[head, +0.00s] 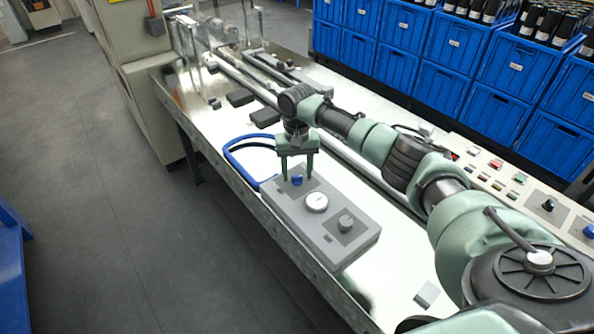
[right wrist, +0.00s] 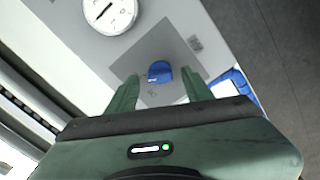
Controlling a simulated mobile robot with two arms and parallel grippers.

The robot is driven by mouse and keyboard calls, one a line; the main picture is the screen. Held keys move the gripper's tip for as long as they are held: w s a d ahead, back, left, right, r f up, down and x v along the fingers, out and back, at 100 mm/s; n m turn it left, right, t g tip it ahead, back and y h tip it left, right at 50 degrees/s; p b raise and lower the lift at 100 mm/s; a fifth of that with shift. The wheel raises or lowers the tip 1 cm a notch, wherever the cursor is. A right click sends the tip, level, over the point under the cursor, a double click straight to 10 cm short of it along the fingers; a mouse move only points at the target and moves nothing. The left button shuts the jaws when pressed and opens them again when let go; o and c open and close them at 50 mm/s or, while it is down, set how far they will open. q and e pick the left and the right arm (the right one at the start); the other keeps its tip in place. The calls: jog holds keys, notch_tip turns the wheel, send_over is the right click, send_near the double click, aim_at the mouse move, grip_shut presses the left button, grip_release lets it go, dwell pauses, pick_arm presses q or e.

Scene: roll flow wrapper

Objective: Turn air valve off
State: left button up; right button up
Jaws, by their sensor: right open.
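The air valve is a small blue knob (head: 297,181) on a dark grey square at the far end of a grey control box (head: 336,235). My right gripper (head: 298,178) points down over the knob with its fingers apart. In the right wrist view the blue knob (right wrist: 159,72) shows between the two open green fingertips (right wrist: 160,85), near their ends. I cannot tell whether the fingers touch it. A round white gauge (head: 316,203) sits next to the knob on the box and also shows in the right wrist view (right wrist: 110,12). My left gripper is not in view.
A dark grey knob (head: 346,223) is at the box's near end. A blue hose (head: 235,150) loops beside the box. Metal rails (head: 350,160) run along the bench behind it. A button panel (head: 500,175) and blue crates (head: 450,90) stand to the right. Open floor (head: 90,180) lies left.

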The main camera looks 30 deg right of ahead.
jog(key=shift+f, duration=0.15)
jog(key=shift+s+a, duration=0.15)
jog(key=shift+c, duration=0.3)
grip_shut()
